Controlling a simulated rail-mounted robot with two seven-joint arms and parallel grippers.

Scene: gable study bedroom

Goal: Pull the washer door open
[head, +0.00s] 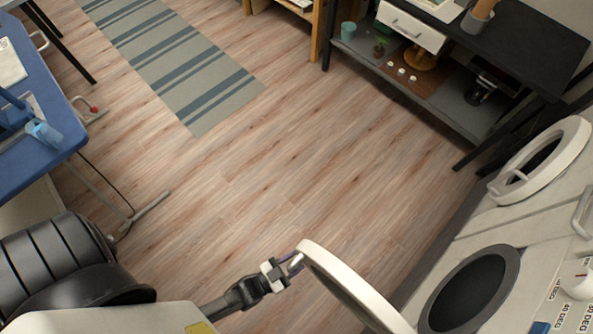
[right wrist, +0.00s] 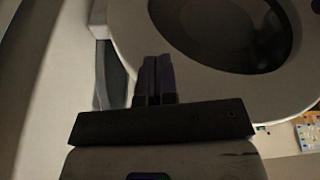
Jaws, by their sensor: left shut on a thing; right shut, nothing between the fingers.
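The washer (head: 555,268) stands at the lower right of the head view, with its round dark opening (head: 470,290) uncovered. Its white round door (head: 345,285) is swung well out from the front and is seen nearly edge-on. My left gripper (head: 290,264) is shut on the handle at the door's far edge. The fingers hide part of the handle. My right gripper (right wrist: 157,62) shows only in the right wrist view, shut and empty. There a pale round ring with a dark centre (right wrist: 225,30) lies close beyond the fingertips; whether they touch it I cannot tell.
A second machine with a round white door (head: 545,160) and handle stands beyond the washer. A dark shelf table (head: 525,45) is at the upper right. A blue table (head: 45,90) is at the left. The wooden floor between is clear, with a striped rug (head: 170,60).

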